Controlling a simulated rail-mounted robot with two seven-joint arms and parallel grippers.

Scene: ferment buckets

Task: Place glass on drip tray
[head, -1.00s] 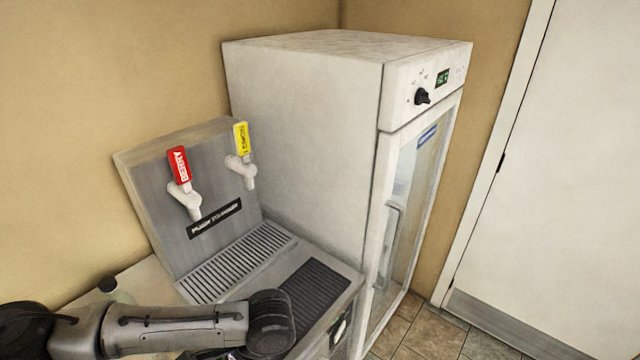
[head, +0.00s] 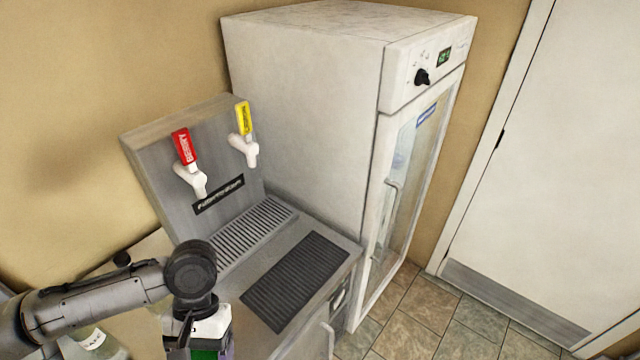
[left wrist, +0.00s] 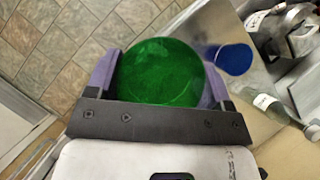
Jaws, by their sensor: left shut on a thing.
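A green glass (left wrist: 160,75) is between the fingers of my left gripper (left wrist: 160,82), seen from above in the left wrist view. In the head view my left gripper (head: 200,345) is at the bottom edge, in front of the tap unit, with part of the green glass showing below the wrist. The glass's lower part is cut off there. A slatted metal drip tray (head: 252,236) lies under the two taps, beyond and to the right of my gripper, with nothing on it. My right gripper is not in view.
The red tap (head: 187,160) and yellow tap (head: 244,130) overhang the slatted tray. A black ribbed mat (head: 296,280) lies bare in front. A white fridge (head: 300,110) stands behind. The left wrist view shows a blue cup (left wrist: 235,59) and a bottle (left wrist: 271,104) nearby.

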